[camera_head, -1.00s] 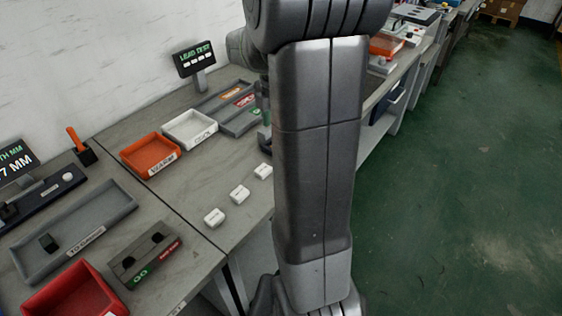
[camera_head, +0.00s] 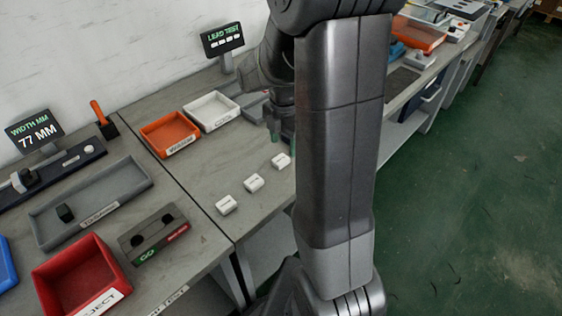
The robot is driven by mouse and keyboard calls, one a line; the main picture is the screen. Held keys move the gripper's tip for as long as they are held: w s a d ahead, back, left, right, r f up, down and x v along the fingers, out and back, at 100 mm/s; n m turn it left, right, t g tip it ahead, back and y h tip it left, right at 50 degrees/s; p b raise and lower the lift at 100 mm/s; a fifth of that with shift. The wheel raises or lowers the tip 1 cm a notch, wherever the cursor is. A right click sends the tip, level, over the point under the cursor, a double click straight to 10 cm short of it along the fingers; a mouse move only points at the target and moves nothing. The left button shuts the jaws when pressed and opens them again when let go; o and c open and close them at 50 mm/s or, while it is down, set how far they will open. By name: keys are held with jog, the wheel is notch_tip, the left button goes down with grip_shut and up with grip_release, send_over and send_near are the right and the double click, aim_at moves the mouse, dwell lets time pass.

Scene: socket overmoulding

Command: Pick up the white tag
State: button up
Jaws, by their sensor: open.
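Three small white blocks lie in a slanting row on the grey bench: a near one (camera_head: 226,205), a middle one (camera_head: 254,183) and a far one (camera_head: 281,161). They are too small to tell whether one of them is the white tag, and I see no other clear tag. My gripper (camera_head: 279,134) is open, pointing down over the bench just behind the far white block. My arm partly hides it, and I see nothing held in it.
An orange tray (camera_head: 186,150) and a white tray (camera_head: 237,116) stand behind the blocks. A grey tray (camera_head: 60,234), a dark GO gauge (camera_head: 150,251) and a red bin (camera_head: 102,259) are left. A LEAD TEST display (camera_head: 222,41) stands behind. The bench around the blocks is clear.

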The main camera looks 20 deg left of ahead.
aim_at(282, 158)
jog(key=shift+a+f, duration=0.2)
jog(key=shift+f, duration=2.55)
jog(key=c, duration=1)
